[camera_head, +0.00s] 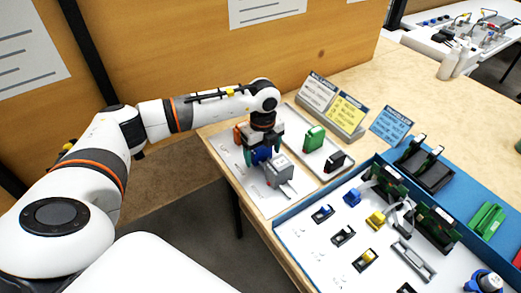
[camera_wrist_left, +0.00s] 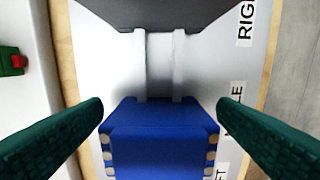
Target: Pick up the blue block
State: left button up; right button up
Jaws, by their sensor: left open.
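The blue block (camera_wrist_left: 160,135) is in the lower middle of the left wrist view, with small metallic contacts along its edges. It stands on a light board (camera_head: 232,168) with printed labels. In the head view only part of the blue block (camera_head: 261,155) shows beneath my left gripper (camera_head: 262,152). In the left wrist view the green fingers of my left gripper (camera_wrist_left: 160,106) are spread, one on each side of the blue block, with gaps between. My right gripper is not in view.
A grey block (camera_head: 280,171) stands right beside the blue one, and an orange block (camera_head: 240,134) is on its other side. A board with a green block (camera_head: 314,137) lies to the right. A blue-rimmed tray (camera_head: 290,248) with several parts fills the front right.

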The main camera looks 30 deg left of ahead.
aim_at(263, 148)
pick_arm(q)
jog(key=shift+f, duration=0.55)
jog(key=c, duration=1.1)
notch_tip(263, 148, up, 10)
jog(key=shift+r, duration=0.1)
jog(key=shift+c, duration=0.2)
jog(key=o, duration=0.5)
jog(key=c, duration=0.5)
jog(key=shift+o, duration=0.2)
